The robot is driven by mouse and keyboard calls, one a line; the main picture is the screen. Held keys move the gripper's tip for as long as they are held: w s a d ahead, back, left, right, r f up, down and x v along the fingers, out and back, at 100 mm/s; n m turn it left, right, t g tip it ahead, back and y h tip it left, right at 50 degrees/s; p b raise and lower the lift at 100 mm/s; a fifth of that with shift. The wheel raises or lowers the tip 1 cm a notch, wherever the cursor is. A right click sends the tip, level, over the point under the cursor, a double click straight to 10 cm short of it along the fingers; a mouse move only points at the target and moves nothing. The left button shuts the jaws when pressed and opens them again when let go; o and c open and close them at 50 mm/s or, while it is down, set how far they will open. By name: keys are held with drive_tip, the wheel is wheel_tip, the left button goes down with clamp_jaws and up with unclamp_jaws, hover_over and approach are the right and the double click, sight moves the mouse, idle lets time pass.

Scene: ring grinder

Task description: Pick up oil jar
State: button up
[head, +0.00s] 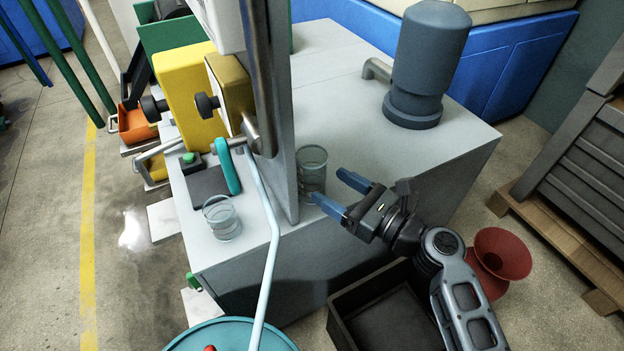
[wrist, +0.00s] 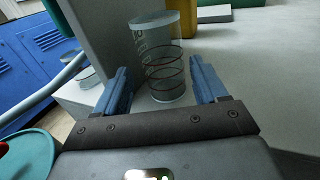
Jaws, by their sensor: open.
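Two clear glass jars stand upright on the grey machine top; I cannot tell by look which one is the oil jar. One glass jar (head: 312,172) is at the foot of the upright panel. In the wrist view this glass jar (wrist: 158,62) shows thin reddish rings and stands between and just beyond my fingers. My gripper (head: 328,185) is open, its blue fingers pointing at that jar with nothing held. It also shows in the wrist view (wrist: 160,78). The other glass jar (head: 222,218) stands left of the panel, and shows partly in the wrist view (wrist: 86,72).
The upright grey panel (head: 284,150) stands close left of the nearer jar. A dark grey motor (head: 428,60) stands at the back right of the machine top. A pale blue bar (head: 266,250) crosses the front. A black crate (head: 385,315) and red funnel-shaped object (head: 502,253) are below.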

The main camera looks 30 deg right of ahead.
sight(323, 181)
drive_tip(key=x, duration=0.6)
drive_tip(key=shift+w+f, duration=0.2)
drive_tip(key=shift+w, duration=0.05)
drive_tip(key=shift+c, duration=0.4)
drive_tip(key=c, duration=0.7)
drive_tip(key=shift+o, duration=0.2)
drive_tip(key=shift+r, duration=0.15)
